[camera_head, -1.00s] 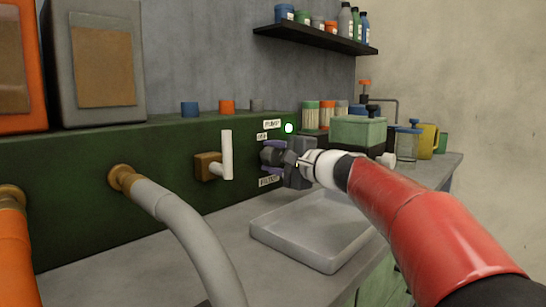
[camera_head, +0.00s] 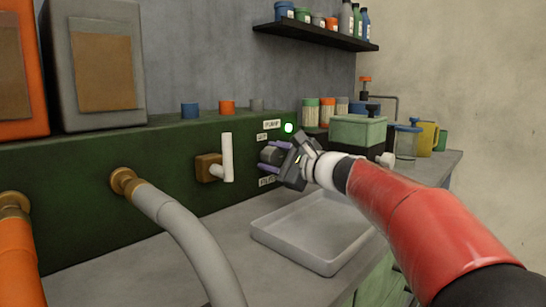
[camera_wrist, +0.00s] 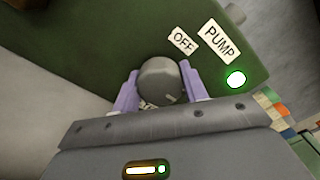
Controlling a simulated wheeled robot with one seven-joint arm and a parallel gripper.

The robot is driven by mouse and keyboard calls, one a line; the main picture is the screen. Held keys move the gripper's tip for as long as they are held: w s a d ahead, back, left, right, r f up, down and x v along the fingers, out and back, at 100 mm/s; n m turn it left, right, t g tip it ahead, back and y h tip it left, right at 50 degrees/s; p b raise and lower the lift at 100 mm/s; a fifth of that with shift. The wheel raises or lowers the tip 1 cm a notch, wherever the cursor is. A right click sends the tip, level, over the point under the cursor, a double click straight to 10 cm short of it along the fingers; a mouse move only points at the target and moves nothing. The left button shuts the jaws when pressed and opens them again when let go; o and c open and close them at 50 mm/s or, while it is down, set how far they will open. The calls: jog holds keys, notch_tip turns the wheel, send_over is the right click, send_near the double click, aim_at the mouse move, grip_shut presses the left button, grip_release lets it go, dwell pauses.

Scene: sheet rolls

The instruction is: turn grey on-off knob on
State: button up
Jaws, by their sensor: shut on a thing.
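The grey knob (camera_head: 269,155) is on the front of the green panel (camera_head: 85,190), under the "PUMP" label (camera_head: 272,125) and a lit green lamp (camera_head: 289,128). In the wrist view the knob (camera_wrist: 160,82) sits between the two purple fingers of my gripper (camera_wrist: 158,92), which is shut on it. A light pointer mark on the knob's face points toward the lower right of the wrist view. The "OFF" label (camera_wrist: 183,41) lies above the knob there. Another pale label at the knob's lower edge is mostly hidden. The gripper (camera_head: 274,156) also shows in the head view.
A grey tray (camera_head: 262,232) lies on the counter below the gripper. A white-handled lever (camera_head: 227,157) and a grey hose (camera_head: 165,205) are left of the knob. A green box (camera_head: 357,131), jars and a yellow mug stand behind my arm.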

jog(key=shift+f, duration=0.1)
jog(key=o, duration=1)
jog(key=shift+d, duration=0.1)
jog(key=b+v, duration=0.1)
jog(key=v, duration=0.6)
jog(key=shift+s+d, duration=0.25)
jog(key=shift+s, duration=0.05)
